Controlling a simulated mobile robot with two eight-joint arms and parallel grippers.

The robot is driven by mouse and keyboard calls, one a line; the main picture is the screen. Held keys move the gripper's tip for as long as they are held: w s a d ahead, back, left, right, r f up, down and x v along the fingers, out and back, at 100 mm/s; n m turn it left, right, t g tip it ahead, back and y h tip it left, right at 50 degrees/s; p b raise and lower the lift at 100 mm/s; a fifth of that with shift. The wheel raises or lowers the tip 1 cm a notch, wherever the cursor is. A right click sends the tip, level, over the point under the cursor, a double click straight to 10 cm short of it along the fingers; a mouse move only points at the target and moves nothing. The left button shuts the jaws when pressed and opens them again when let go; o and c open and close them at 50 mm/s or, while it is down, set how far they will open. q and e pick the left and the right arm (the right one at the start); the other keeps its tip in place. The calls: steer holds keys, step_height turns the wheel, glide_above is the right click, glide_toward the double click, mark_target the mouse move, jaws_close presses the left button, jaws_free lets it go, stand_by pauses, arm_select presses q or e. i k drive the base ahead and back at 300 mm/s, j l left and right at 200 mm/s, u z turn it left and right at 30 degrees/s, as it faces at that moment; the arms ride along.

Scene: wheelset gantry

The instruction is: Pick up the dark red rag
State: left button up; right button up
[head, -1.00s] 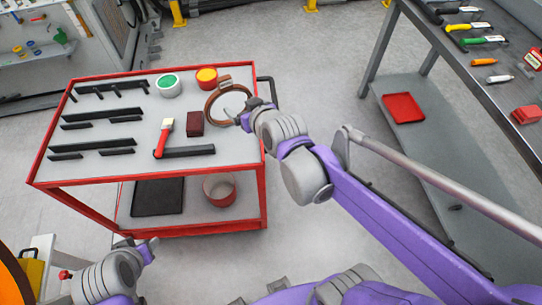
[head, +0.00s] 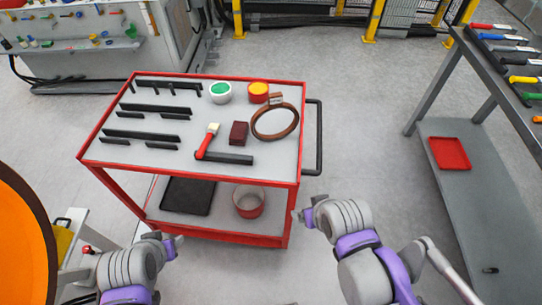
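The dark red rag (head: 239,132) looks like a small folded block. It lies flat on the top tray of the red cart (head: 291,176), between a red-handled brush (head: 206,143) and a brown ring (head: 275,123). My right gripper (head: 301,215) is beside the cart's front right corner, below and to the right of the rag, and apart from it. My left gripper (head: 177,241) is low in front of the cart, also apart from the rag. Both grippers' fingers are small in view, so their opening cannot be made out. No object shows in either.
A green-topped cup (head: 220,92) and a yellow-topped cup (head: 258,92) stand behind the rag. A black bar (head: 224,158) lies in front. The cart's lower shelf holds a black tray (head: 188,196) and a round pot (head: 249,202). A grey workbench stands at right.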

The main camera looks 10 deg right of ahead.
mark_target(239, 130)
steer(key=u, duration=2.2)
steer(key=z, duration=2.35)
steer(key=i+z, duration=0.15)
steer(key=z, duration=0.3)
steer(key=i+z, duration=0.15)
steer(key=z, duration=0.3)
steer(key=i+j+z, duration=0.1)
steer(key=z, duration=0.35)
steer(key=j, duration=0.05)
